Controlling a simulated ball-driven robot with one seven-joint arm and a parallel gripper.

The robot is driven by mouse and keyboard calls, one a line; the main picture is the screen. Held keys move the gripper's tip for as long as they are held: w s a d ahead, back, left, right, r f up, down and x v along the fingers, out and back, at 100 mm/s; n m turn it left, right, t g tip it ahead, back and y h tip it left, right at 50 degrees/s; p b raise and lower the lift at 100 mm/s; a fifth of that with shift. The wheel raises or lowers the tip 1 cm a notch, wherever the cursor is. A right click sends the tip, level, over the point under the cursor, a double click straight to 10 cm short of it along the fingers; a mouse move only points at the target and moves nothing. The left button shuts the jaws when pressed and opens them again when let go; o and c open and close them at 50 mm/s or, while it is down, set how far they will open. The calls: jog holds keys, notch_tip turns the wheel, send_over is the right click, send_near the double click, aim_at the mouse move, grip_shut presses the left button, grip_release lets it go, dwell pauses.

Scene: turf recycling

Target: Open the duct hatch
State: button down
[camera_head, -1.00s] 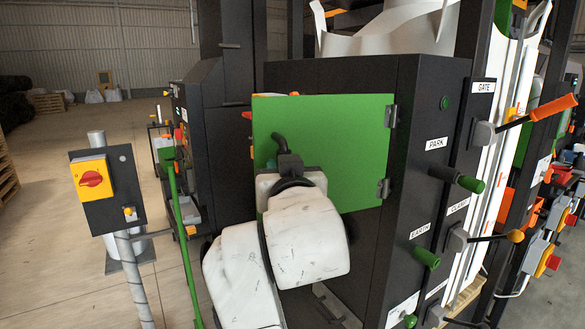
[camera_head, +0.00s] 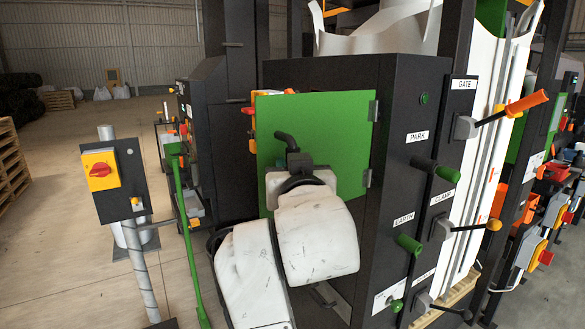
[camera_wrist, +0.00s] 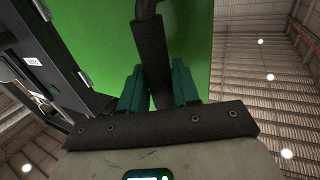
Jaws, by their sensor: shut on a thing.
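The duct hatch (camera_head: 335,135) is a flat green panel on the front of a dark cabinet, with hinges (camera_head: 370,112) along its right edge. It stands ajar, with its free left edge out from the cabinet and past the cabinet's left side. A bent black handle (camera_head: 286,140) sits on its left part. My gripper (camera_wrist: 158,88) is shut on this handle (camera_wrist: 150,45), with teal fingers on both sides of the bar in the wrist view. In the head view my white arm covers the hatch's lower left part. The duct opening behind is hidden.
A post with a yellow and red switch box (camera_head: 101,170) stands at the left, beside a leaning green bar (camera_head: 185,230). Levers and green knobs (camera_head: 448,172) stick out from the cabinet's right side. Open floor (camera_head: 55,230) lies at the far left.

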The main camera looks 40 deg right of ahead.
jog(key=c, duration=1)
grip_release()
jog(key=shift+d, duration=0.15)
jog(key=shift+o, duration=0.2)
jog(key=shift+s, duration=0.1)
jog(key=b+v, duration=0.2)
jog(key=v, duration=0.8)
jog(key=shift+s+a, duration=0.25)
jog(key=shift+a, duration=0.05)
notch_tip(320, 180, down, 26)
jog(key=w+n+g+y, duration=0.1)
jog(key=n+g+y, duration=0.4)
jog(key=y, duration=0.1)
jog(key=s+a+f+n+g+y, duration=0.1)
jog(key=s+f+g, duration=0.3)
jog(key=s+f, duration=0.6)
jog(key=s+a+f+g+y, duration=0.1)
jog(key=s+f+g+y, duration=0.2)
jog(key=s+f, duration=0.8)
notch_tip(320, 180, down, 4)
jog(key=shift+a+f+n+g+y, duration=0.2)
jog(key=shift+n+g+y, duration=0.15)
jog(key=shift+g, duration=0.35)
